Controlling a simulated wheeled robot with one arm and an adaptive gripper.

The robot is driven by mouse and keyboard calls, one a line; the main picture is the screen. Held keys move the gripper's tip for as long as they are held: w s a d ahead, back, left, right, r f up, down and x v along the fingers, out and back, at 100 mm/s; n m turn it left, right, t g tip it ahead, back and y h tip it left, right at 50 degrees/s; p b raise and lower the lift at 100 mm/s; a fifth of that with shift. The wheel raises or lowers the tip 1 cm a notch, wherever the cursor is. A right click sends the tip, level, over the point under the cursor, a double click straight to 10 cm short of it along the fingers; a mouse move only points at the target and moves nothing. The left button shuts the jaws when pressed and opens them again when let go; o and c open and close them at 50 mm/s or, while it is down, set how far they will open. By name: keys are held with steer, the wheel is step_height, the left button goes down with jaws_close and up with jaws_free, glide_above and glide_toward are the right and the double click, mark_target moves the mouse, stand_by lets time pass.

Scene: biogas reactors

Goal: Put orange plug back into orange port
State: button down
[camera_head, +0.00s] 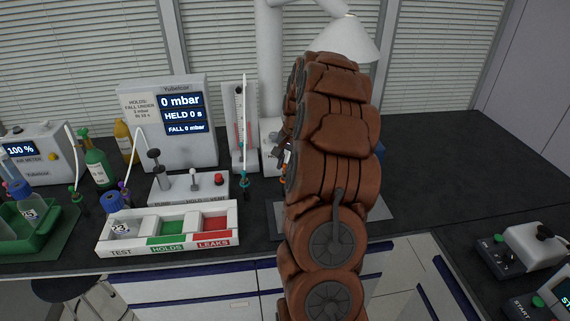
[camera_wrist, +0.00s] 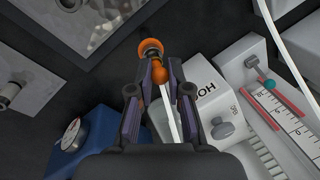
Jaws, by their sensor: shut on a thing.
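In the wrist view an orange plug (camera_wrist: 160,74) with a white tube trailing from it sits between the fingertips of my gripper (camera_wrist: 161,66), which is shut on it. An orange ring (camera_wrist: 145,43), apparently the orange port, shows just beyond the fingertips around a grey and dark centre. Plug and ring are close in the picture; I cannot tell whether they touch or whether the plug is seated. In the head view my brown-covered arm hides most of the gripper, plug and port.
A tester box (camera_head: 167,127) reads 0 mbar. A syringe stand (camera_head: 242,130) stands left of my arm and shows in the wrist view (camera_wrist: 285,110). A sorting tray (camera_head: 166,236) lies in front. The dark bench at right (camera_head: 440,175) is largely clear.

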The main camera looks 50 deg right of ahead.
steer(key=shift+f+b, duration=0.4)
steer(key=shift+f, duration=0.2)
stand_by(0.5)
stand_by(0.3)
steer(key=c, duration=1)
jaws_free()
steer(key=shift+r, duration=0.15)
steer(key=v, duration=1.1)
steer(key=shift+r, duration=0.35)
